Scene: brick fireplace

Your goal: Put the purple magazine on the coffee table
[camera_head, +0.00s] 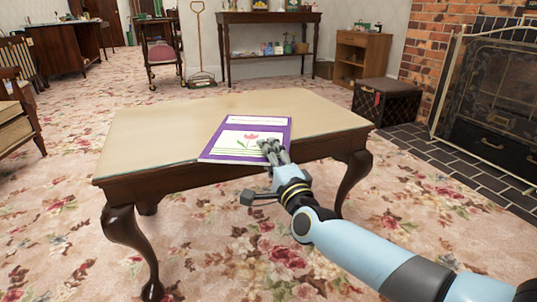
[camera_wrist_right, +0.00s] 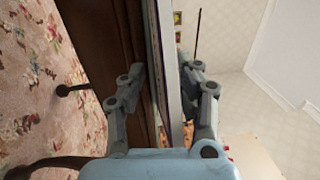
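The purple magazine (camera_head: 246,138), with a flower picture on its cover, lies face up on the wooden coffee table (camera_head: 150,130). Its near right corner reaches the front edge of the table and seems to overhang it. My right gripper (camera_head: 272,152) is at that corner, with a finger over the cover. In the right wrist view, the magazine (camera_wrist_right: 171,85) is edge-on between the two fingers of my right gripper (camera_wrist_right: 163,78). I cannot tell whether both fingers press on it. My left gripper is in neither view.
The tabletop is bare left and right of the magazine. A dark trunk (camera_head: 386,103) and a fireplace (camera_head: 490,95) stand at the right. A console table (camera_head: 268,17) stands at the back wall. Floral carpet (camera_head: 60,215) surrounds the coffee table.

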